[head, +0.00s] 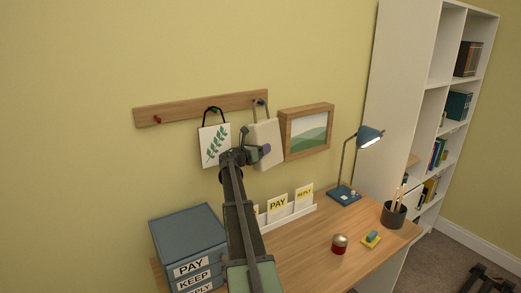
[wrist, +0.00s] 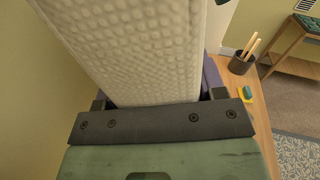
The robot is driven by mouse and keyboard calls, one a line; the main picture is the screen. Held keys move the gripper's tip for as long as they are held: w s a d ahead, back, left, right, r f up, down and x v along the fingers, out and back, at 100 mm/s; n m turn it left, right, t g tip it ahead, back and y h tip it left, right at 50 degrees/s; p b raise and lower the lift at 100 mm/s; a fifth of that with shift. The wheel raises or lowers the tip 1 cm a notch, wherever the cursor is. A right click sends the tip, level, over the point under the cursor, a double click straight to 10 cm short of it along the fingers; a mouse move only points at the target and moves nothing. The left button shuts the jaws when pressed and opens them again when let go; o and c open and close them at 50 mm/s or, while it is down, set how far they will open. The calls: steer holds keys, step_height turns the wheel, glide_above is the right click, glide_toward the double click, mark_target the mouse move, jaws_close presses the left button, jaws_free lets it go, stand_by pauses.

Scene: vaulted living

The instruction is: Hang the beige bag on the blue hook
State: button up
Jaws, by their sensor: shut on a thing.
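The beige bag (head: 267,133) hangs upright in front of the wall, below the right end of the wooden hook rail (head: 185,108). It fills the upper part of the wrist view (wrist: 140,50) as a quilted pale panel. My gripper (head: 257,151) is shut on its lower part, with a finger at each side in the wrist view (wrist: 158,98). The bag's strap rises to the blue hook (head: 259,102) at the rail's right end. I cannot tell whether the strap is around the hook or just in front of it.
A white leaf-print bag (head: 214,146) hangs from the green hook just left. The red hook (head: 157,120) is bare. A framed picture (head: 307,131) is close on the right. Below are a desk with a lamp (head: 367,136), a letter rack (head: 290,214) and blue drawers (head: 187,238).

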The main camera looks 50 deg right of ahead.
steer(key=o, duration=1.3)
steer(key=shift+c, duration=0.2)
steer(key=a, duration=1)
steer(key=shift+w+a, duration=0.4)
steer(key=shift+w, duration=0.05)
